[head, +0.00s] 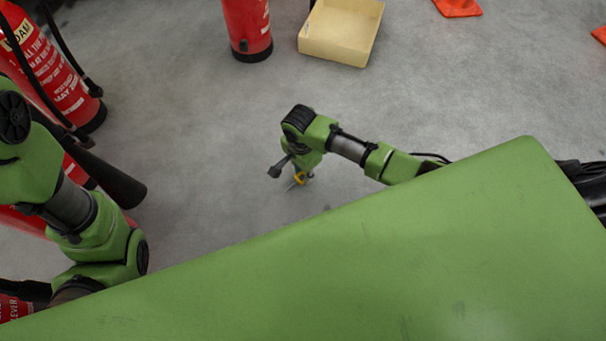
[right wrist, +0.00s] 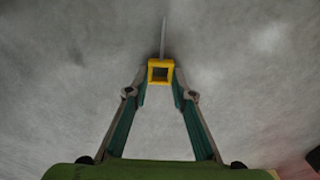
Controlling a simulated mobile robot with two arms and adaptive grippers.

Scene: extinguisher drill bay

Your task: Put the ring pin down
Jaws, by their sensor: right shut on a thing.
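The ring pin (right wrist: 160,64) has a square yellow ring and a thin grey pin. In the right wrist view its ring is between my right gripper's fingertips (right wrist: 160,84), with the pin pointing away from the gripper. In the head view the ring pin (head: 299,178) shows small and yellow under my right gripper (head: 298,172), over the grey floor. My right gripper is shut on it and points down. I cannot tell whether the pin's tip touches the floor. My left arm is at the left edge of the head view, but its gripper does not show.
Red extinguishers (head: 45,65) stand at the left, one with a black horn (head: 115,180). Another red extinguisher (head: 247,25) and an open cream box (head: 340,32) are at the top. Orange cones (head: 458,7) are top right. The floor (head: 220,150) around my right gripper is clear.

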